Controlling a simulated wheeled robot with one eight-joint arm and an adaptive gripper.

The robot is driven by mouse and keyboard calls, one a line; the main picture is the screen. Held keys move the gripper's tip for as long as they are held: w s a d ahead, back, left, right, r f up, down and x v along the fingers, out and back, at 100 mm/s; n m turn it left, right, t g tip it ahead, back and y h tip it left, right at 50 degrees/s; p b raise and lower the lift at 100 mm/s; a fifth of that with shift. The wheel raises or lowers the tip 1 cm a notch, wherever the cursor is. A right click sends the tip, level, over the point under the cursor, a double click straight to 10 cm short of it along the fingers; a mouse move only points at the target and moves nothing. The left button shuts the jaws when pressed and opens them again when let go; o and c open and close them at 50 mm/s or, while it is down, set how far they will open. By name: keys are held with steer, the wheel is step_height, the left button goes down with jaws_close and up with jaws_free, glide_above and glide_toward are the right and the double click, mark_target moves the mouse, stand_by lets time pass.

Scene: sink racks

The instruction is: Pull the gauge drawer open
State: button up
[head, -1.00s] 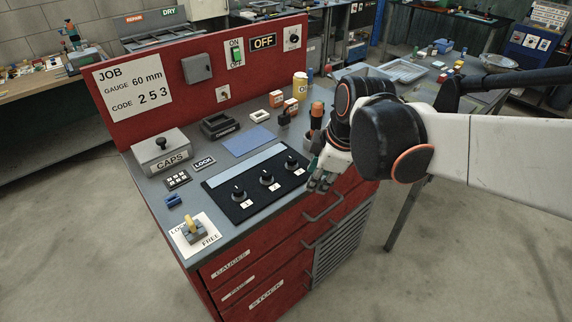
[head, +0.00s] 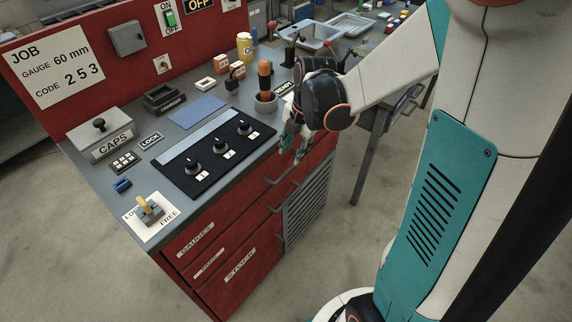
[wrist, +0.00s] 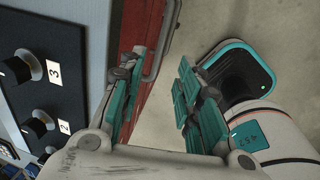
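The gauge drawer (head: 228,223) is the top red drawer, labelled GAUGES (head: 195,239), in the bench front. It looks shut. Its bar handle (head: 280,171) is at the drawer's right part. In the wrist view a bar handle (wrist: 164,45) shows beside the left finger, on the red front. My gripper (head: 295,150) is open and empty, pointing down near the bench's front edge, just above and right of the handle in the head view. In the wrist view its two fingers (wrist: 160,70) are apart with floor visible between them. I cannot tell any contact with the handle.
A LOCK/FREE plate with a yellow lever (head: 149,207) sits at the bench's near left corner. A black panel with three knobs (head: 218,153) lies beside the front edge. A holder with an orange-handled tool (head: 265,80) stands behind my gripper. Lower drawers carry similar handles.

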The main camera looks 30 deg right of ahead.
mark_target(288, 170)
steer(key=f+b, duration=0.1)
steer(key=f, duration=0.2)
steer(key=w+f+b, duration=0.1)
steer(key=f, duration=0.1)
steer(key=f+b, duration=0.1)
steer(key=f, duration=0.2)
steer(key=shift+w+a+f, duration=0.25)
steer(key=shift+a+f, duration=0.05)
steer(key=shift+a, duration=0.05)
steer(key=shift+c, duration=0.2)
jaws_close()
